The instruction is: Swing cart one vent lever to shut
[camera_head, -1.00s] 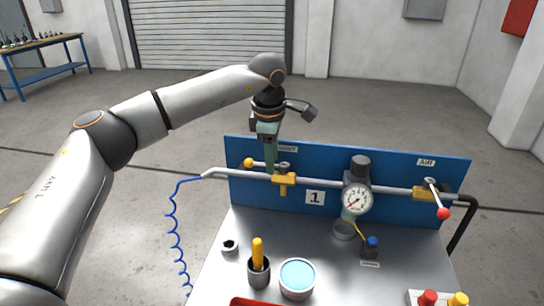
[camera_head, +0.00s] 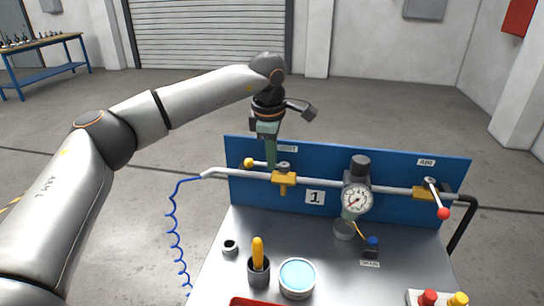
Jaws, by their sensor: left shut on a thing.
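The cart marked 1 (camera_head: 315,198) has a blue back panel with a pipe along it. The vent valve (camera_head: 284,179) has a yellow body on the pipe, below a partly hidden label. Its lever ends in a yellow ball (camera_head: 249,162) and points left, roughly along the pipe. My left gripper (camera_head: 271,163) comes down from above, shut on the lever between ball and pivot. The fingers hide part of the lever. My right gripper is not in view.
A pressure gauge (camera_head: 356,199) stands right of the vent valve. The air lever with its red ball (camera_head: 443,213) is at the far right. A blue tin (camera_head: 297,277) and a cup with a yellow-handled tool (camera_head: 259,270) stand on the cart top. A blue coiled hose (camera_head: 171,232) hangs at left.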

